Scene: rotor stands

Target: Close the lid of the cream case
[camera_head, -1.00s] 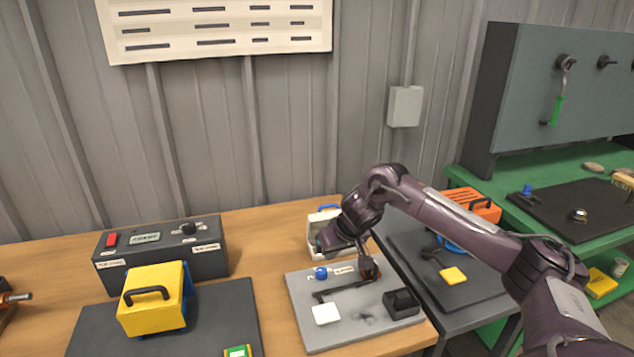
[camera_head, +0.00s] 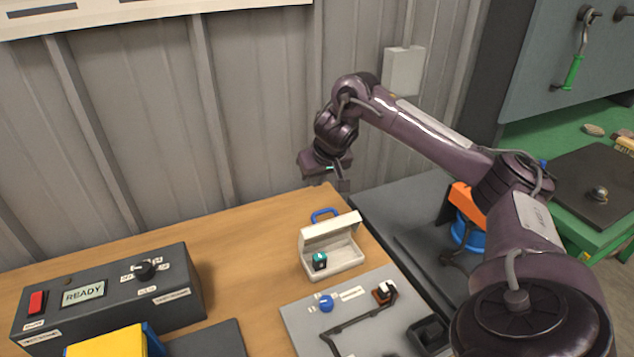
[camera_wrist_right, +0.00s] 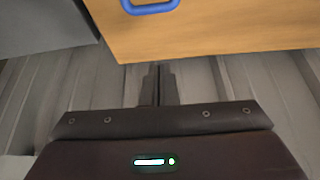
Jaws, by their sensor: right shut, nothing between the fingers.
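The cream case (camera_head: 345,262) stands open on the wooden table near its back right corner. Its lid (camera_head: 331,229) is raised and tilted, with a blue handle (camera_head: 325,214) on it. A small dark and teal piece (camera_head: 320,261) sits at the left of the case. My right gripper (camera_head: 342,185) is shut and empty, above and behind the case, apart from it. In the right wrist view the shut fingers (camera_wrist_right: 158,85) point toward the table's edge, and the blue handle (camera_wrist_right: 150,6) shows at the top. My left gripper is not in view.
A grey board (camera_head: 300,320) with a blue knob (camera_head: 326,303) and a dark track lies in front of the case. A dark control box (camera_head: 110,300) reading READY stands at left. A yellow case (camera_head: 105,343) is in front of it. The corrugated wall (camera_head: 260,110) rises behind the table.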

